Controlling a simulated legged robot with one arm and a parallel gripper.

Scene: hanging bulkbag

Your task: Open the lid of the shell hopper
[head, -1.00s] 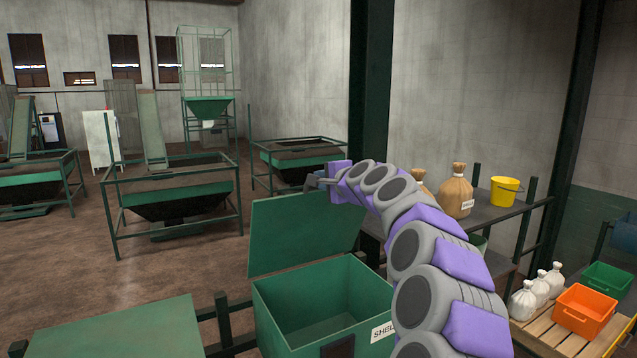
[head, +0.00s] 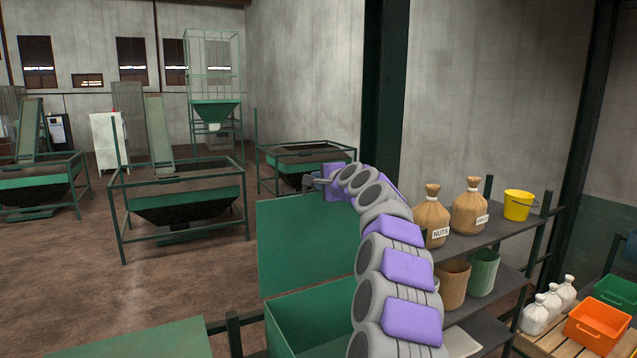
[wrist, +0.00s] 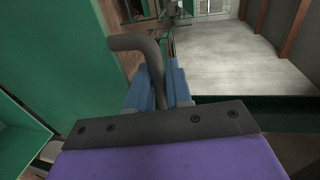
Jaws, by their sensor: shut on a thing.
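The shell hopper (head: 295,325) is an open-topped green box at the bottom centre of the head view. Its green lid (head: 300,245) stands raised at the far side, showing its flat inner face. My gripper (head: 318,183) is at the lid's top edge. In the wrist view, the blue fingers of my gripper (wrist: 160,88) are closed around a dark grey bent handle (wrist: 140,45). A green panel, apparently the lid (wrist: 60,60), fills the left of that view. My arm covers the hopper's right side and its label.
A flat green top (head: 140,340) lies at lower left. On the right, a shelf (head: 480,240) bears brown sacks (head: 468,208) and a yellow bucket (head: 517,205). An orange crate (head: 597,325) and white bags stand at lower right. A dark post (head: 385,100) rises behind my arm.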

